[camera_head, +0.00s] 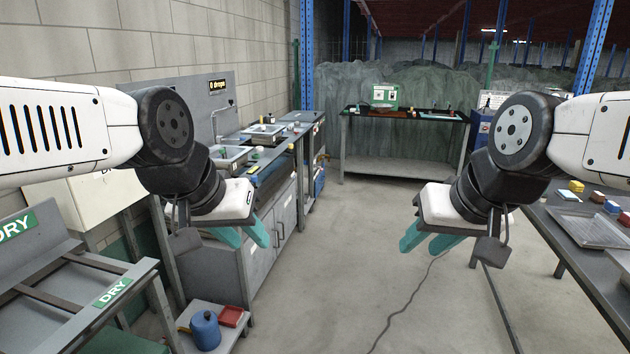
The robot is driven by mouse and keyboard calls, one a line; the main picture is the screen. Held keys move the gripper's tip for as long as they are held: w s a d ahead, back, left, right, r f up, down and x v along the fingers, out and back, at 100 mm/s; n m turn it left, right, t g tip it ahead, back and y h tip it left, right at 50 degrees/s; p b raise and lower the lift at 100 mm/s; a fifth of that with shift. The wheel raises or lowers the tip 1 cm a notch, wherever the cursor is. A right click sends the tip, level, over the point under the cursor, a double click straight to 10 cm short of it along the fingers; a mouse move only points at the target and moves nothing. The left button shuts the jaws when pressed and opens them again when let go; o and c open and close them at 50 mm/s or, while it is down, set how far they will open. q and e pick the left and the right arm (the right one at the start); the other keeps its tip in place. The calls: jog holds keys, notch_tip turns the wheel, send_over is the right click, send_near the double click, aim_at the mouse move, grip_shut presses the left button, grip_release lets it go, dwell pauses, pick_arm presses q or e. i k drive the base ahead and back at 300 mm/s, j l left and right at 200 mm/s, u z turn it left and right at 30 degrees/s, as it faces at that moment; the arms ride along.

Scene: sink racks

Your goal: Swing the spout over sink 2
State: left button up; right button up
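A sink counter stands along the left wall, with a near sink basin (234,153) and a far sink basin (264,130). A thin grey pipe (213,122), which looks like the spout, rises behind the near basin; its upper end seems to bend over, but it is too small to tell which basin it points over. No sink number is readable. My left gripper (250,245) is open and empty, in front of the counter's cabinet and well short of the spout. My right gripper (418,250) is open and empty above the floor on the right.
A rack with green DRY signs (113,291) stands at the near left. A low shelf with a blue pot (205,330) and a red tray (230,316) is below. A table with a metal tray (588,229) stands at right. The middle floor is clear except for a cable (405,306).

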aim_at(230, 101)
jog(key=i, duration=2.15)
jog(key=i+u, duration=0.1)
jog(key=i, duration=0.5)
jog(key=i+l, duration=0.15)
jog(key=i, duration=0.45)
jog(key=i+u, duration=0.15)
jog(key=i, duration=0.5)
jog(key=i+l+u, duration=0.2)
jog(key=i+u, duration=0.2)
jog(key=i+l+u, duration=0.35)
jog(key=i, duration=0.2)
jog(key=l, duration=0.1)
